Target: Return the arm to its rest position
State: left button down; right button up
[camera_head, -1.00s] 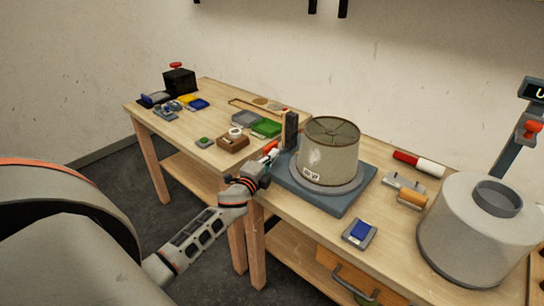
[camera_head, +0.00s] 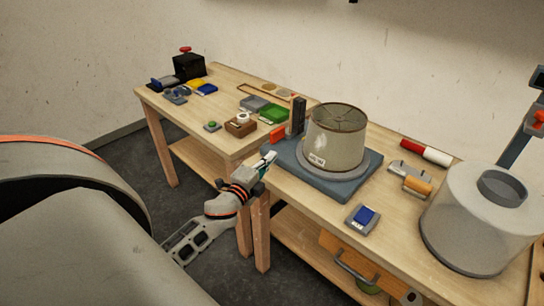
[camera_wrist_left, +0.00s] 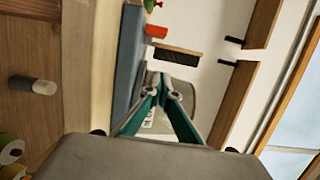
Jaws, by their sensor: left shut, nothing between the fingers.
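My left gripper (camera_head: 268,160) is shut and empty at the front edge of the tables in the head view, just left of the blue-grey base plate (camera_head: 345,187). In the left wrist view its teal fingers (camera_wrist_left: 163,88) meet at the tips. A beige lamp shade (camera_head: 335,137) stands upright on the base plate, beyond the gripper. In the wrist view the shade is partly hidden behind the fingers. My right gripper is not in view.
A dark upright block (camera_head: 298,115) and a red part stand at the plate's left corner. A blue-and-grey device (camera_head: 363,218) lies near the front edge. A large grey drum (camera_head: 480,225) stands at right. Free floor lies left of the tables.

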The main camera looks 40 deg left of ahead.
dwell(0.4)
pick_arm(q)
jog(key=s+d+f+n+g+y, duration=0.1)
jog(key=s+d+f+n+g, duration=0.25)
jog(key=s, duration=0.55)
jog(key=s+d+f+n+g, duration=0.2)
jog(key=s+d+n+g, duration=0.15)
jog(key=s, duration=0.45)
jog(key=s+d+f+n+g+y, duration=0.1)
jog(key=s+d+f+n+g, duration=0.2)
jog(key=s, duration=0.6)
jog(key=w+d+f+n+t+h, duration=0.1)
jog(key=w+d+f+t+h, duration=0.1)
jog(key=d+f+h, duration=0.5)
jog(key=d+f+t, duration=0.1)
jog(key=d+f, duration=0.5)
jog(key=d, duration=0.2)
jog(key=shift+f+n+h, duration=0.3)
jog(key=shift+f+n, duration=0.1)
